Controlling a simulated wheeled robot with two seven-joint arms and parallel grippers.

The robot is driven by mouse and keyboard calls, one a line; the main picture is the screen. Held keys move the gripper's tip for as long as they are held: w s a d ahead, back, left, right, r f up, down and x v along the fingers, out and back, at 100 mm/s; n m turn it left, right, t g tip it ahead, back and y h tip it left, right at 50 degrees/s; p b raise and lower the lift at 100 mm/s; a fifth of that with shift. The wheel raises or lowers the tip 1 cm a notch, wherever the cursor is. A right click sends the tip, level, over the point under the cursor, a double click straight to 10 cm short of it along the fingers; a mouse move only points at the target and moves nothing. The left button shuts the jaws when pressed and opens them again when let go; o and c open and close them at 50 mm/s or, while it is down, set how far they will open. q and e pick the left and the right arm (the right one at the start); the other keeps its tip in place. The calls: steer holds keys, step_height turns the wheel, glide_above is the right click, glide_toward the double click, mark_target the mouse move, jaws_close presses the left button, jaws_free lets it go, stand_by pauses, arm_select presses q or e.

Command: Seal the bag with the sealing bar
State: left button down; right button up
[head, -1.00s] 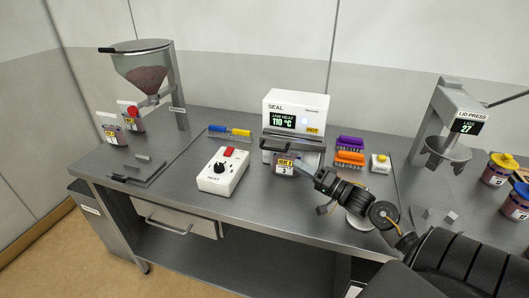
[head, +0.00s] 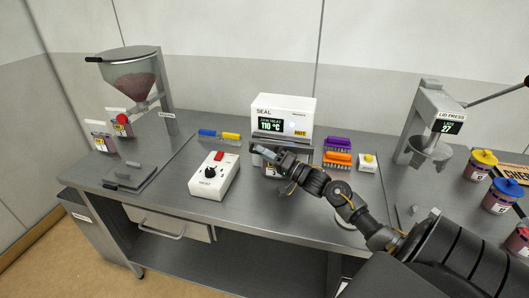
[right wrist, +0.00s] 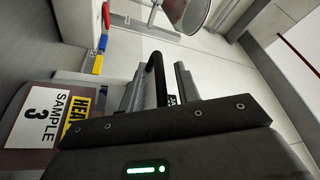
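The white sealer (head: 284,108) stands at the back middle of the bench, its display reading 110 °C beside a yellow HOT label. Its dark sealing bar (head: 298,144) crosses the front, partly hidden by my right gripper. The bag (head: 270,171) is below the bar, mostly hidden behind my gripper. In the right wrist view the bag (right wrist: 48,118) shows its HEAT, SAMPLE 3 label. My right gripper (head: 258,150) is at the bar's front. In the wrist view its fingers (right wrist: 160,90) are apart, with a black handle (right wrist: 154,72) between them and gaps visible. My left gripper is out of view.
A white control box (head: 213,176) with a red switch stands left of the sealer. The hopper (head: 131,75) and lid press (head: 440,125) stand farther out.

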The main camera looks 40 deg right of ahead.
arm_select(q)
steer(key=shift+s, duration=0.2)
arm_select(e)
steer(key=shift+w, duration=0.1)
steer(key=shift+c, duration=0.6)
jaws_close()
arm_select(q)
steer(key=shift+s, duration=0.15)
arm_select(e)
steer(key=shift+a, duration=0.1)
